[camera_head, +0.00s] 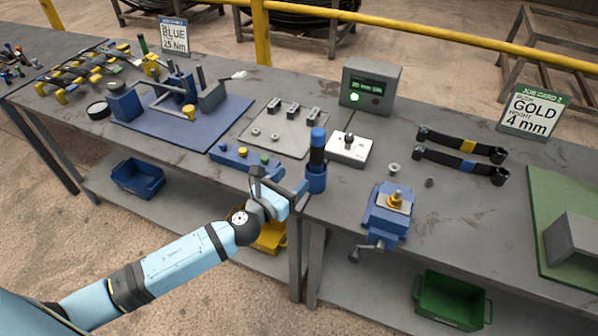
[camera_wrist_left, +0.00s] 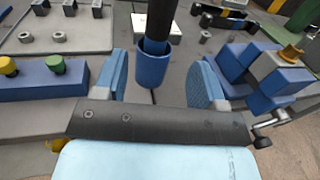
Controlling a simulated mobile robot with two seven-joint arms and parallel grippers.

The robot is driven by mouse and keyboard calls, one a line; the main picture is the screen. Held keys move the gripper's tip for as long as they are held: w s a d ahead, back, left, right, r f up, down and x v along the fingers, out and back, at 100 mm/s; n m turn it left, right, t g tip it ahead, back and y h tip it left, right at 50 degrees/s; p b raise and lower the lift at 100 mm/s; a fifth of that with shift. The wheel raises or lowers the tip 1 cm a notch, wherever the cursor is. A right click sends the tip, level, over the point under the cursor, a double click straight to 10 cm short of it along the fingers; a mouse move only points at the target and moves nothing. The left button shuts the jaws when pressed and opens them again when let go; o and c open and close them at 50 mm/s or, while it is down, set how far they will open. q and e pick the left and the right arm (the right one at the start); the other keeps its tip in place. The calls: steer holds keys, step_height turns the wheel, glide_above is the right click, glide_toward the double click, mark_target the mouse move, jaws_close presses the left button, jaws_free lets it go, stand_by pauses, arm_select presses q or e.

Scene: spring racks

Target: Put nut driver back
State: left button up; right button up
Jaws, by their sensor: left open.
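The nut driver (camera_head: 317,152), with a black grip and blue top, stands upright in a blue cup holder (camera_head: 316,181) near the table's front edge. In the left wrist view the nut driver's black part (camera_wrist_left: 161,18) rises out of the blue cup (camera_wrist_left: 152,66), and its top is cut off. My left gripper (camera_head: 281,184) is open just left of the cup in the head view. In the left wrist view the cup appears ahead, between the two blue finger pads (camera_wrist_left: 160,82). I cannot tell whether a pad touches it. My right gripper is in neither view.
A blue button box (camera_head: 244,156) lies left of the gripper. A white switch box (camera_head: 348,148) stands behind the cup. A blue vise (camera_head: 388,212) is to the right, with black wrenches (camera_head: 460,154) behind it. A grey control box (camera_head: 369,86) stands farther back.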

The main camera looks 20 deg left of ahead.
arm_select(q)
steer(key=s+d+f+m+g, duration=0.1)
steer(key=s+f+m, duration=0.4)
steer(key=m, duration=0.7)
steer(key=s+d+f+m+g, duration=0.1)
steer(key=s+f+m+g, duration=0.2)
steer(key=s+m, duration=0.7)
steer(key=s+d+f+m+g+y, duration=0.1)
steer(key=s+f+m, duration=0.6)
steer(key=m, duration=0.7)
steer(key=shift+s+f+g, duration=0.4)
steer(key=shift+s+g, duration=0.3)
steer(key=shift+r, duration=0.1)
step_height(320, 180, up, 6)
steer(key=p, duration=0.6)
steer(key=shift+a+r+p, duration=0.2)
steer(key=shift+p, duration=0.15)
